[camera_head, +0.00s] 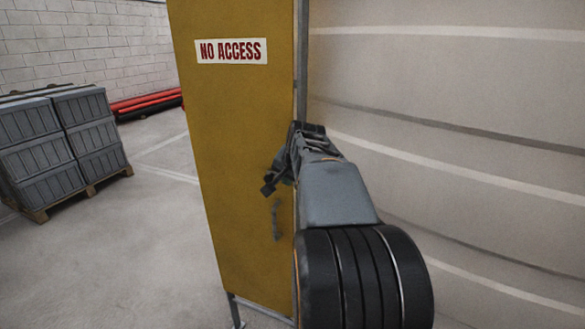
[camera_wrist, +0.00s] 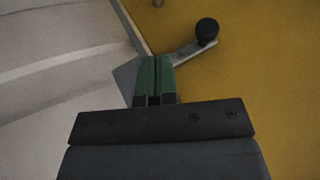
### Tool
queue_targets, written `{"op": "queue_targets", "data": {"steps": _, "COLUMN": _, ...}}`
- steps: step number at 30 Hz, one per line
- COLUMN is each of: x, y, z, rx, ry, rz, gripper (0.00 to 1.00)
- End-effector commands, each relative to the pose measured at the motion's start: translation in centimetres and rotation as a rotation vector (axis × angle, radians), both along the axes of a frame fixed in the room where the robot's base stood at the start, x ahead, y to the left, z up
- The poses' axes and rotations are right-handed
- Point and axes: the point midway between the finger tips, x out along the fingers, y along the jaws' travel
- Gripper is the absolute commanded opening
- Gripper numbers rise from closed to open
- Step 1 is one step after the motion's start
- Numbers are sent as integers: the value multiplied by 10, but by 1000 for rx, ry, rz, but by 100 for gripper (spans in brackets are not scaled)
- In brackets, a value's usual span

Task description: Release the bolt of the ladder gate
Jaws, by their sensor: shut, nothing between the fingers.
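The ladder gate is a tall yellow panel (camera_head: 236,150) with a NO ACCESS sign, and it fills the right side of the wrist view (camera_wrist: 265,95). The bolt's grey lever (camera_wrist: 188,53) ends in a round black knob (camera_wrist: 207,31). It runs from a grey plate (camera_wrist: 124,74) at the panel's edge. In the head view the knob (camera_head: 268,189) seems to show just left of my wrist, low and left of it. My gripper (camera_wrist: 156,62) has green fingers, shut and empty, over the plate beside the lever's inner end. I cannot tell whether they touch it. In the head view my arm hides the fingertips.
A grey post (camera_head: 301,60) runs along the gate's right edge. A pale wall with stripes (camera_head: 450,120) fills the right. The floor between crates and gate is clear.

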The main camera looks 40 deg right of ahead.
Motion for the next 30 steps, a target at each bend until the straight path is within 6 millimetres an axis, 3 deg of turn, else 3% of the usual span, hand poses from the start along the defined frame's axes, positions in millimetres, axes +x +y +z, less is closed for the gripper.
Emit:
{"op": "queue_targets", "data": {"steps": 6, "x": 25, "y": 7, "z": -8, "rx": 0, "ry": 1, "rz": 5, "gripper": 0}}
{"op": "queue_targets", "data": {"steps": 12, "x": 38, "y": 12, "z": -10, "rx": -1, "ry": 0, "rz": 2, "gripper": 0}}
{"op": "queue_targets", "data": {"steps": 26, "x": 41, "y": 12, "z": -12, "rx": 0, "ry": -1, "rz": -1, "gripper": 0}}
{"op": "queue_targets", "data": {"steps": 30, "x": 43, "y": 3, "z": -11, "rx": -1, "ry": 1, "rz": -27, "gripper": 0}}
